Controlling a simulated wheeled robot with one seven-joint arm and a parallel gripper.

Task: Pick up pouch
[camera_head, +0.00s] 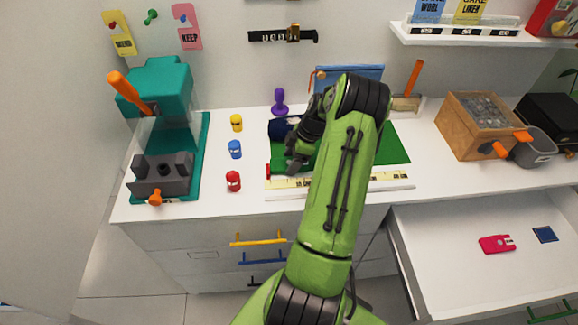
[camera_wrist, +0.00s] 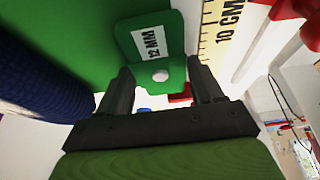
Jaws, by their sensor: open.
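My gripper (camera_head: 294,160) is low over the green mat (camera_head: 398,146) on the worktop, its fingers pointing down. In the wrist view, my gripper (camera_wrist: 160,84) is open, its two dark fingers apart. A small green flap (camera_wrist: 160,52) with a white "12 MM" label and a pale round stud lies between and just beyond the fingertips. It looks like the pouch, but its full shape is hidden; I cannot tell whether the fingers touch it. In the head view, my gripper and arm hide this spot.
A dark blue rounded thing (camera_wrist: 38,75) is close at the left of the wrist view. A yellow ruler (camera_head: 290,182) runs along the mat's front. An open drawer (camera_head: 450,265) is at lower right.

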